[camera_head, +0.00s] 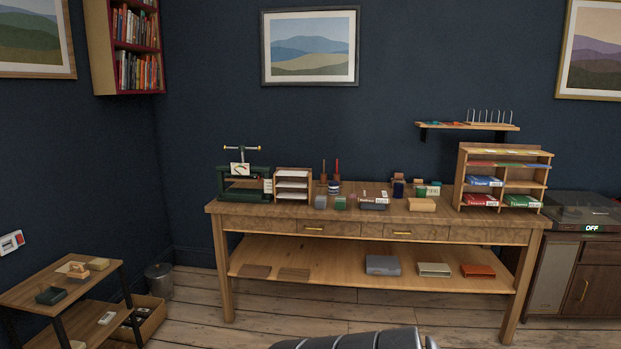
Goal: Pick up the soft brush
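I cannot tell for certain which thing is the soft brush. On the workbench (265,209), two slim upright things, one brown (323,170) and one red (337,168), stand next to the paper tray rack; they may be brush handles, but they are too small to tell. On the low cart (30,292) at the left, a small light wooden piece (99,264) lies on the top shelf and could also be a brush. Neither of my grippers shows in this view.
A green press (245,183), a paper tray rack (292,184), several small blocks and a wooden sorter (505,175) crowd the workbench top. Its lower shelf holds a grey box (382,265). A bin (159,280) stands by the cart. The floor before the bench is open.

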